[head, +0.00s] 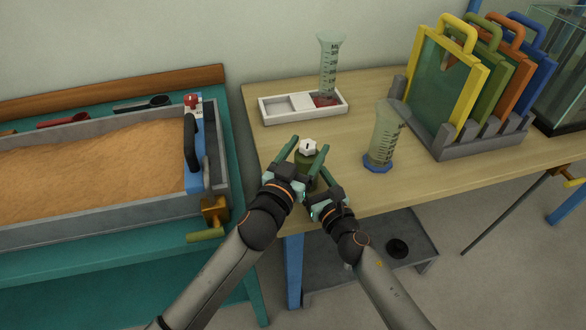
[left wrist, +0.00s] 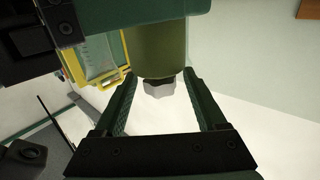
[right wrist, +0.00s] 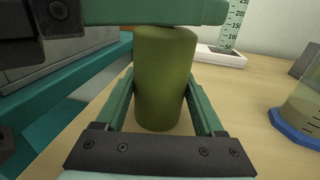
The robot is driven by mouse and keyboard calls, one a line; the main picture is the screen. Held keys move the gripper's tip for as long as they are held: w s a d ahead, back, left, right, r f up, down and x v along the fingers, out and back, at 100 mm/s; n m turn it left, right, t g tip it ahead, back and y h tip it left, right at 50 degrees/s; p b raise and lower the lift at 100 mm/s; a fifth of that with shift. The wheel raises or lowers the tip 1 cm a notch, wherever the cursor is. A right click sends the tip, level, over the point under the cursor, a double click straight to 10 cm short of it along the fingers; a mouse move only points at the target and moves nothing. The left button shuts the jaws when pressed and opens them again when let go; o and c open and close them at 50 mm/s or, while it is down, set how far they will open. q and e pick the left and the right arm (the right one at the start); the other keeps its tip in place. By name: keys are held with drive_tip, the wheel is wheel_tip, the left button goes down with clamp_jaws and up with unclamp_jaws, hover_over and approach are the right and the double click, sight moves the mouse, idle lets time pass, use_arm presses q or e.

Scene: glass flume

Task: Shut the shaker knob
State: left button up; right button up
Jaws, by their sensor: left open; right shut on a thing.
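The shaker (head: 306,165) is an olive-green cylinder standing on the wooden table near its front left edge. Its knob (head: 308,146) is white and sits on top; it shows as a grey-white lobed piece in the left wrist view (left wrist: 159,86). My left gripper (head: 308,150) is open, with its fingers on either side of the knob and a visible gap to it in the left wrist view. My right gripper (right wrist: 158,100) is shut on the shaker's body, one finger on each side. In the head view my arms hide the lower part of the shaker.
A graduated cylinder with a blue base (head: 376,163) stands to the right. A white tray (head: 273,116) with another cylinder (head: 329,60) is behind. Colored framed panels (head: 447,90) stand in a grey rack at the right. A sand-filled flume (head: 90,165) is at the left.

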use_arm(q)
drive_tip(key=v, duration=0.8)
drive_tip(key=shift+s, duration=0.15)
drive_tip(key=shift+a, duration=0.1)
